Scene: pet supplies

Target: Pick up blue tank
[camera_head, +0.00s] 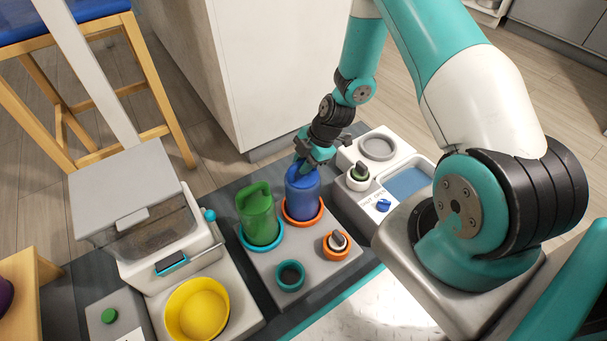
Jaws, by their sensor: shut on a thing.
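The blue tank (302,197) stands upright in an orange ring (316,219) on a grey base plate (325,266). My gripper (303,165) reaches down to its top from behind and is shut on the upper part of the tank. The gripper partly covers the tank's top, so the exact finger contact is hard to see. The tank appears still seated within the ring.
A green tank (258,215) stands in a teal ring close on the left. An orange cup (337,245) and an empty teal ring (290,275) are in front. A dispenser (160,240) and yellow bowl (196,309) stand left. A white-grey unit (383,180) stands right.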

